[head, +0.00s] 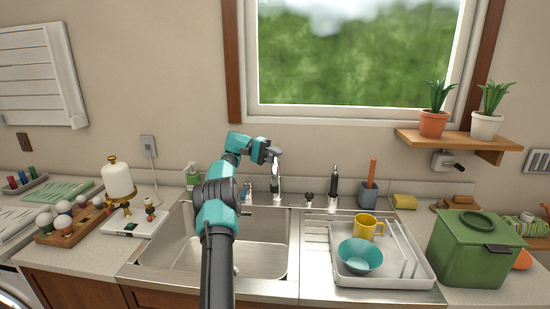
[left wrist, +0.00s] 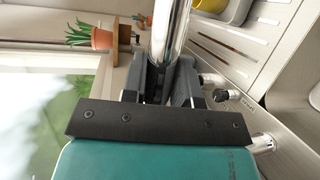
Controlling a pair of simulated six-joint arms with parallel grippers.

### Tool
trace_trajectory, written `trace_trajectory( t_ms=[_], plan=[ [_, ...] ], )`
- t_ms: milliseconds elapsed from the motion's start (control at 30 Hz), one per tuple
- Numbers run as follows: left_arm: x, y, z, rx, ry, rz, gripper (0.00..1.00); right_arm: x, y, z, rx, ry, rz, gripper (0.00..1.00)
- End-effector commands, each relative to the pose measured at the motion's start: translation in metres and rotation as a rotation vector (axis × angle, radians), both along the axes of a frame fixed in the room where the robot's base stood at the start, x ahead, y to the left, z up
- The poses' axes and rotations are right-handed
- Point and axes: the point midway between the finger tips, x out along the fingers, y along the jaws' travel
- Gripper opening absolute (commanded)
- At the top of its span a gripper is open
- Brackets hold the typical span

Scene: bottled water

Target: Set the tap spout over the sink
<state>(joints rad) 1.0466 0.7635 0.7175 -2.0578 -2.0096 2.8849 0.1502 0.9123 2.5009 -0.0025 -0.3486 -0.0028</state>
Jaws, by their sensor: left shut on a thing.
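The chrome tap (head: 277,185) stands upright on the back rim of the sink, near the basin's right corner. The steel sink basin (head: 258,258) is in front of it, partly hidden by my left arm. My left gripper (head: 270,153) is at the top of the tap, shut on its spout. In the left wrist view the dark fingers (left wrist: 168,82) close around a shiny chrome tube, the spout (left wrist: 171,32). The head view does not show clearly which way the spout points. My right gripper is not in view.
Right of the basin, a white tray (head: 398,281) holds a teal bowl (head: 360,257) and a yellow mug (head: 367,228). A dark bottle (head: 333,187) and utensil cup (head: 366,197) stand behind it. A green soap bottle (head: 192,178) stands left of the tap.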

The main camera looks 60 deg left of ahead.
Motion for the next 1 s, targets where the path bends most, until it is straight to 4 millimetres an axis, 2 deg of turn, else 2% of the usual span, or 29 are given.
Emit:
trace_trajectory(
  t_ms=[33, 67, 300, 467, 667, 833, 1000],
  plan=[
    [-0.001, 0.000, -0.003, -0.003, 0.006, -0.005, 0.00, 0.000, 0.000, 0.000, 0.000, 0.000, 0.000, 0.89],
    [-0.001, 0.000, -0.003, -0.003, 0.006, -0.006, 0.30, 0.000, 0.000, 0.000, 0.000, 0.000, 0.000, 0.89],
    [0.000, 0.000, -0.002, -0.001, 0.004, -0.003, 0.53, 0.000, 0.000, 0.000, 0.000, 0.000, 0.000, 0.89],
    [0.000, 0.000, -0.001, -0.002, 0.003, -0.001, 0.52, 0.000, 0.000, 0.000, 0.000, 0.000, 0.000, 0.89],
    [0.001, 0.006, 0.000, 0.010, -0.015, 0.038, 0.32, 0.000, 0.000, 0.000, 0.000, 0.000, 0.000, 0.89],
    [0.003, 0.030, 0.005, 0.053, -0.074, 0.185, 0.16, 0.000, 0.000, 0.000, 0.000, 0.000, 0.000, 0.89],
    [0.003, 0.070, 0.016, 0.137, -0.145, 0.410, 0.01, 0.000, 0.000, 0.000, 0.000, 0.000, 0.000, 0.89]
  ],
)
